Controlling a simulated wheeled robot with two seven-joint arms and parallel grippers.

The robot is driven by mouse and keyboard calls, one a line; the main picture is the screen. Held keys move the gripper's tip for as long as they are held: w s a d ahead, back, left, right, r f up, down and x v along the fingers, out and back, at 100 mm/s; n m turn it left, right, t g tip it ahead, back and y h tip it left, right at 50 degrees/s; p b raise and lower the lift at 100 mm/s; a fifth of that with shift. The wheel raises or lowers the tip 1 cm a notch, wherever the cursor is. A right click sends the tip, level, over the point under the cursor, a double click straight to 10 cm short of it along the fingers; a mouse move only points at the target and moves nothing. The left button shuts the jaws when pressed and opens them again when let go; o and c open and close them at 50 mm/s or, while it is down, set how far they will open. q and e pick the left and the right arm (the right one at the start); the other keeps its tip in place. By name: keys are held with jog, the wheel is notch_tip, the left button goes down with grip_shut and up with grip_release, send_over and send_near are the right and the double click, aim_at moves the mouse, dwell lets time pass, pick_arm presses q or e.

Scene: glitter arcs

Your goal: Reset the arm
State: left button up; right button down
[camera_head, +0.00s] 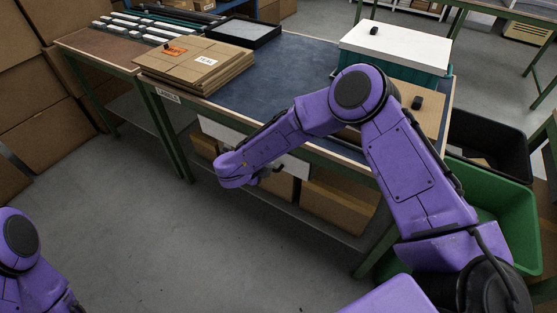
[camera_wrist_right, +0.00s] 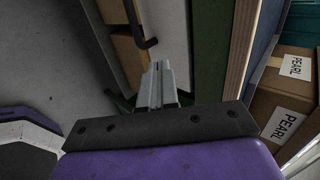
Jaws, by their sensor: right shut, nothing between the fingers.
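My right arm (camera_head: 345,105) reaches across the front right of the blue-topped table in the head view. Its purple wrist (camera_head: 237,168) hangs in front of the table's front edge. In the right wrist view my right gripper (camera_wrist_right: 158,72) is shut, with its grey fingers together and nothing between them. In the head view its fingers cannot be made out clearly. My left arm (camera_head: 22,260) shows only in part at the bottom left, and its gripper is out of the frame.
The table (camera_head: 262,75) carries stacked cardboard (camera_head: 190,62), a black tray (camera_head: 243,32) and a white-lidded teal crate (camera_head: 395,45). Green (camera_head: 510,210) and black (camera_head: 490,140) bins stand at right. Boxes (camera_head: 335,205) sit below. In the wrist view, the table edge (camera_wrist_right: 240,50) lies right of the fingers. Left floor is clear.

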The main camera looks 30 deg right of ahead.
jog(key=shift+s+a+r+n+t, duration=0.6)
jog(key=shift+s+a+r+n, duration=0.35)
jog(key=shift+a+r+n, duration=1)
jog(key=s+d+f+n+t+y, duration=0.1)
jog(key=s+d+f+n+y, duration=0.25)
jog(key=s+f+n, duration=0.95)
jog(key=s+d+f+n+g, duration=0.2)
jog(key=s+d+f+n, duration=0.1)
jog(key=s, duration=0.7)
jog(key=s+d+f+n+g, duration=0.2)
jog(key=s+d, duration=0.4)
jog(key=s, duration=0.4)
jog(key=shift+d+f+n+y, duration=0.2)
jog(key=shift+f+n+y, duration=0.25)
jog(key=shift+f, duration=0.2)
